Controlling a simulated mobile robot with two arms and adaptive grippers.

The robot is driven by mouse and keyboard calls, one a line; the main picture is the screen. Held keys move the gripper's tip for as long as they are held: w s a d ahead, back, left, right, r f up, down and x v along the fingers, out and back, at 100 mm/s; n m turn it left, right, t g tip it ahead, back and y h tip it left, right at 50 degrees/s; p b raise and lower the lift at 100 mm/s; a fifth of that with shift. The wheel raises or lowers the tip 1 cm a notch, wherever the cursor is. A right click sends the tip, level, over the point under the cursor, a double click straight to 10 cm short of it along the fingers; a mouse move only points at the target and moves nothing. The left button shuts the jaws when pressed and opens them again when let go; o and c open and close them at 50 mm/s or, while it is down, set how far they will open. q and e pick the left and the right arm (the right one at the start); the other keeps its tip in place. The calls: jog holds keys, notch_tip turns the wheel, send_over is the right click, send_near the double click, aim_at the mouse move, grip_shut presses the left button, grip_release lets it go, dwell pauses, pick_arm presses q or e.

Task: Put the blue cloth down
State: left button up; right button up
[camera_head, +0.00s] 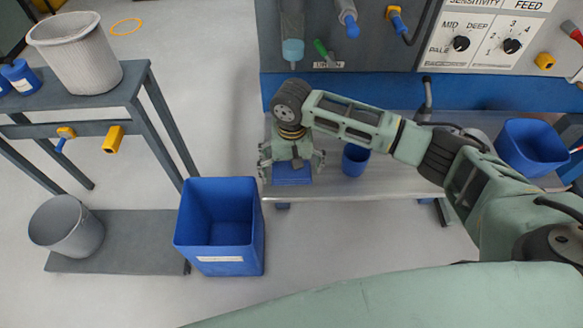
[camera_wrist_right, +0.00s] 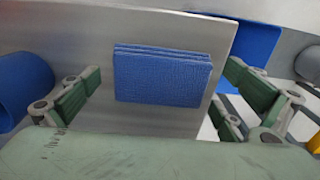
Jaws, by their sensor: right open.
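The blue cloth (camera_head: 291,174) is a folded, flat rectangle on the metal bench (camera_head: 395,184), near its left end. It also shows in the right wrist view (camera_wrist_right: 163,76), lying on the metal surface between my fingers. My right gripper (camera_head: 291,167) is over the cloth, pointing down. In the right wrist view its fingers (camera_wrist_right: 160,100) are spread wide, with bare metal visible between the cloth and the fingers on both sides. The gripper partly hides the cloth in the head view. My left gripper is in neither view.
A large blue bin (camera_head: 219,264) stands on the floor left of the bench. A blue cup (camera_head: 355,160) is right of my gripper on the bench, and a blue bucket (camera_head: 531,147) is farther right. A control panel (camera_head: 490,45) rises behind.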

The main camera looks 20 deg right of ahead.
aim_at(291, 170)
notch_tip(291, 170, up, 12)
jog(key=b, duration=0.1)
dwell(0.7)
